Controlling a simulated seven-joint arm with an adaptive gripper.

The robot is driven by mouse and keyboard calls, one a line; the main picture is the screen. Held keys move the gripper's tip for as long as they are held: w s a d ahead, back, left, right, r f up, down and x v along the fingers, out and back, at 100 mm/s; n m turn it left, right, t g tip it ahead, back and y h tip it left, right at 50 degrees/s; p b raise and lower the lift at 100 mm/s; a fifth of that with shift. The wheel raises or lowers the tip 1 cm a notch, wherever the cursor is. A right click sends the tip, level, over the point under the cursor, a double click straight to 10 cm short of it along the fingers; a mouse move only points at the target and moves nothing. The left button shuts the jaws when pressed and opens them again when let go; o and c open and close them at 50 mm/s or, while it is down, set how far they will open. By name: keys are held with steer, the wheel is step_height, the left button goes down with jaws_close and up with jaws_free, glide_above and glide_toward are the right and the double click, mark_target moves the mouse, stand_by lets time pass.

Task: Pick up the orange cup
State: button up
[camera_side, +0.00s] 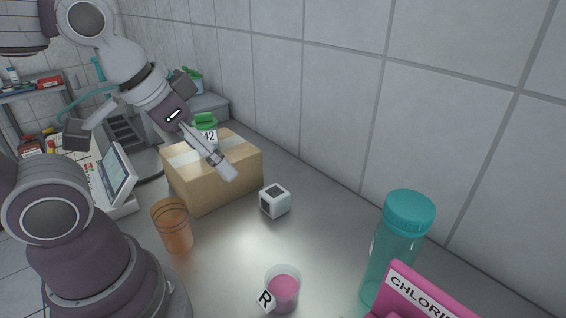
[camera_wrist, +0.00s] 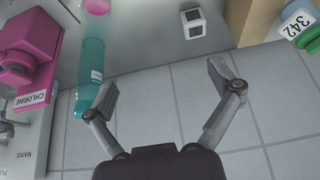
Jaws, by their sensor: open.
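The orange cup (camera_side: 176,232) is translucent with dark bands near its rim. In the side view it stands upright on the grey table, in front of the cardboard box. My gripper (camera_wrist: 165,86) is open, with nothing between its fingers. In the side view it is raised near the box, above and apart from the cup. I cannot make out the cup in the wrist view.
The cardboard box (camera_side: 214,178) bears a green-lidded item (camera_side: 205,128). A white cube (camera_side: 275,200), a cup of pink content (camera_side: 283,288), a teal bottle (camera_side: 396,250) and a pink chlorine container (camera_side: 420,298) stand right of the cup. The tiled wall (camera_side: 400,100) runs behind.

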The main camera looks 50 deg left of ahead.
steer(key=shift+o, duration=0.2)
steer(key=n+g, duration=0.6)
steer(key=n, duration=0.7)
glide_above(172, 221)
steer(key=w+a, duration=0.1)
steer(key=a, duration=0.2)
step_height(172, 221, down, 7)
steer(key=f, duration=1)
steer(key=shift+s+f, duration=0.1)
steer(key=shift+s, duration=0.15)
steer(key=c, duration=0.9)
